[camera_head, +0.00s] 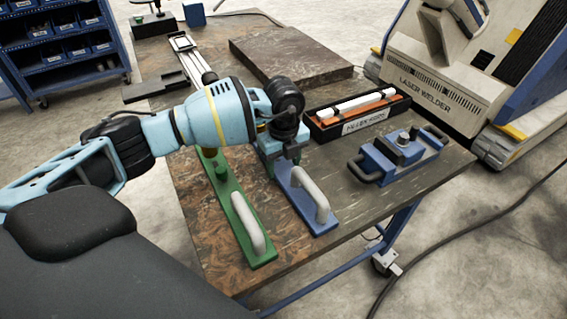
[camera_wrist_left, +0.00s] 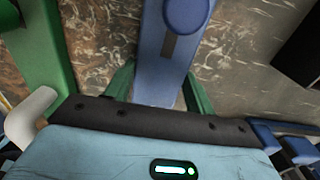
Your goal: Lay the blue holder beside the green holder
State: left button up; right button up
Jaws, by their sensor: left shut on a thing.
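The green holder (camera_head: 236,206), a long flat bar with a pale grey handle, lies on the table near its front left edge. The blue holder (camera_head: 300,203), with a similar grey handle, is just right of it and roughly parallel, with a narrow gap between them. My left gripper (camera_head: 281,158) comes down over the blue holder behind its handle and is shut on it. In the left wrist view the gripper's green fingers (camera_wrist_left: 160,95) are on both sides of the blue bar (camera_wrist_left: 166,60). The green holder (camera_wrist_left: 42,55) is at left there. I cannot tell whether the blue holder touches the table.
Right of the blue holder are a black case (camera_head: 360,116) with a white rod and a blue fixture (camera_head: 400,155) with black handles. A dark stone slab (camera_head: 290,62) lies behind. The table (camera_head: 345,215) is bare near the right front edge. A laser welder (camera_head: 445,85) stands beyond.

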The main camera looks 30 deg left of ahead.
pick_arm(q)
jog(key=o, duration=1.6)
jog(key=shift+c, duration=0.2)
notch_tip(320, 180, up, 12)
jog(key=shift+p, duration=0.3)
